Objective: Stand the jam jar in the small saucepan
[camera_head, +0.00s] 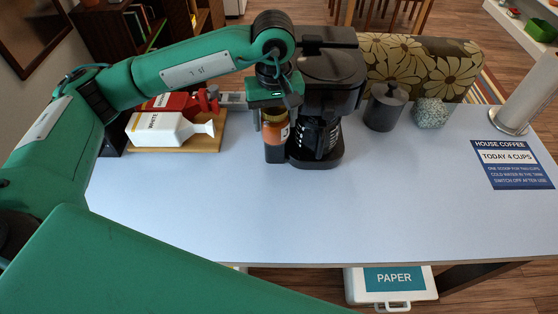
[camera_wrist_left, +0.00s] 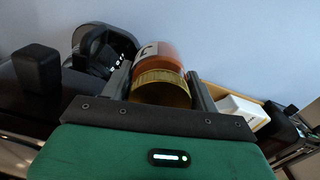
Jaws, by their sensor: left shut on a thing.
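The jam jar (camera_head: 276,132) has an orange-brown body with a pale label. In the left wrist view its gold lid (camera_wrist_left: 160,92) faces my palm. My left gripper (camera_head: 276,146) is shut on the jar, with one finger on each side, just left of the black coffee maker. The jar looks upright; I cannot tell whether its base touches the table. I cannot make out a small saucepan in either view. My right gripper is not in view.
The coffee maker (camera_head: 328,90) stands close beside the jar. A dark lidded pot (camera_head: 384,108) and speckled block (camera_head: 430,113) stand right. The table's front is clear.

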